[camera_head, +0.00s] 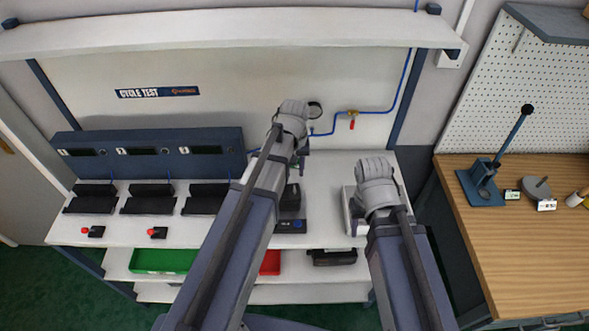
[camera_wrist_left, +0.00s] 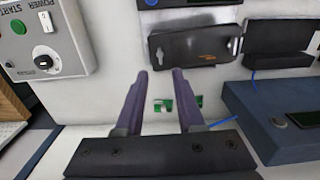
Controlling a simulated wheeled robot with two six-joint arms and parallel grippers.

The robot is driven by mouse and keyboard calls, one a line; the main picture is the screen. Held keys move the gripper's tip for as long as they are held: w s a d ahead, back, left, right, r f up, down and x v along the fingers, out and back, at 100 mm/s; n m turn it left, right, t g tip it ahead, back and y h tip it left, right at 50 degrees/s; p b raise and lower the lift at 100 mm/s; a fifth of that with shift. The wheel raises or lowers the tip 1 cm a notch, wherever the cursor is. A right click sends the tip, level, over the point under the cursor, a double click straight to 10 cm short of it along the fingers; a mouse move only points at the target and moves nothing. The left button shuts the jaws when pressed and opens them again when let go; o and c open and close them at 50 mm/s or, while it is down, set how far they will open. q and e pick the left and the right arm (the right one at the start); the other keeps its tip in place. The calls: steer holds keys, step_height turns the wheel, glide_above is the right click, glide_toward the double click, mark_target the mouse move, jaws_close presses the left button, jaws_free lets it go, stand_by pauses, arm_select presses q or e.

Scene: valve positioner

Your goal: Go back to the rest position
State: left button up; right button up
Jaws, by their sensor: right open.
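My left gripper (camera_head: 303,158) reaches over the back part of the white bench (camera_head: 330,172). In the left wrist view its two dark fingers (camera_wrist_left: 159,74) stand apart with nothing between them. Small green pieces (camera_wrist_left: 178,104) lie on the white surface beyond the fingers. My right gripper (camera_head: 357,226) is over the right end of the bench, in front of a pale box (camera_head: 348,204); its fingers are mostly hidden by my wrist. It is open, and I see nothing held in it.
A control box with a green START button (camera_wrist_left: 62,40) and a dark device (camera_wrist_left: 194,45) show in the left wrist view. Black cradles (camera_head: 148,200) line the bench's left side. A shelf (camera_head: 230,30) overhangs the back. A wooden table with a lever press (camera_head: 487,180) stands right.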

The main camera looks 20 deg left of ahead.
arm_select(q)
steer(key=s+d+f+m+b, duration=0.2)
steer(key=s+d+m, duration=0.1)
steer(key=s+d, duration=0.2)
steer(key=s+d+f+m+y+b, duration=0.1)
steer(key=s+d+f+m+b, duration=0.2)
steer(key=s, duration=0.6)
steer(key=d+m, duration=0.1)
steer(key=d, duration=0.1)
steer(key=shift+s+d+f, duration=0.15)
steer(key=shift+s+d, duration=0.2)
steer(key=shift+d, duration=0.05)
